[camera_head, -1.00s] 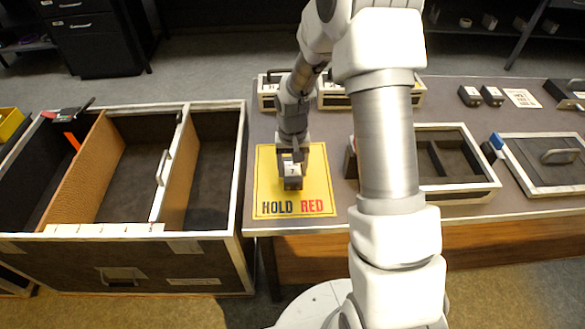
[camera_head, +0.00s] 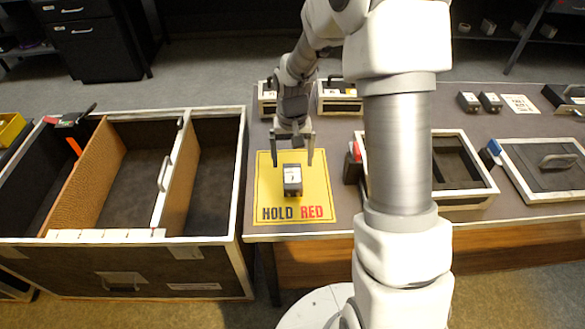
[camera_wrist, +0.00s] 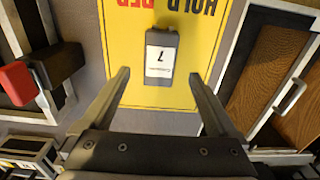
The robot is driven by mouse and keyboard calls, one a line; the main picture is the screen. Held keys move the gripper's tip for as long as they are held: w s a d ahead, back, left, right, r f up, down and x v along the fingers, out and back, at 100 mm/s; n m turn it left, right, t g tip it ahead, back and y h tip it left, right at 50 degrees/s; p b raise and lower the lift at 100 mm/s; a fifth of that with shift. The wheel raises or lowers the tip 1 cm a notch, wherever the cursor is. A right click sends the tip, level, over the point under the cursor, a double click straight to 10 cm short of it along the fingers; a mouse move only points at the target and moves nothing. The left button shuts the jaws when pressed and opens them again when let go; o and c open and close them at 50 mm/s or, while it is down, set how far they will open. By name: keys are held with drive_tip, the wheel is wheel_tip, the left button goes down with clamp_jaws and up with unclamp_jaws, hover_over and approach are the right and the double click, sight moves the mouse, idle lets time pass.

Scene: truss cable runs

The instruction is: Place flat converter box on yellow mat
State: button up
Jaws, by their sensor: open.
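The flat converter box (camera_head: 292,180) is a small dark box with a white label on top. It rests on the yellow mat (camera_head: 268,185), which is lettered HOLD RED, near the mat's middle. My gripper (camera_head: 293,158) is open and empty, just behind and above the box. In the wrist view its two fingers (camera_wrist: 163,80) are spread wide, with the box beyond and between their tips, touching neither.
A large divided case (camera_head: 140,190) stands left of the table. A lidless tray (camera_head: 455,160) and a lidded case (camera_head: 545,165) lie right of my arm. Small cases (camera_head: 338,97) stand behind the mat. A red-topped block (camera_wrist: 18,82) sits beside the mat.

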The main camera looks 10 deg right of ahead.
sight(293, 176)
drive_tip(key=s+r+t, duration=0.1)
drive_tip(key=s+r, duration=0.2)
drive_tip(key=r, duration=0.4)
drive_tip(key=s+r+n+t, duration=0.1)
drive_tip(key=s+r, duration=0.2)
drive_tip(key=r, duration=0.3)
drive_tip(key=s+r+t, duration=0.1)
drive_tip(key=s+r, duration=0.2)
drive_tip(key=r, duration=0.4)
drive_tip(key=s+r+n+t, duration=0.1)
drive_tip(key=s+r, duration=0.3)
drive_tip(key=s, duration=0.9)
drive_tip(key=shift+s+d+r+t, duration=0.2)
drive_tip(key=shift+r+t, duration=0.15)
drive_tip(key=shift+t, duration=0.45)
wheel_tip(293, 176, up, 5)
drive_tip(key=p, duration=0.5)
drive_tip(key=shift+r+p, duration=0.1)
drive_tip(key=shift+p, duration=0.2)
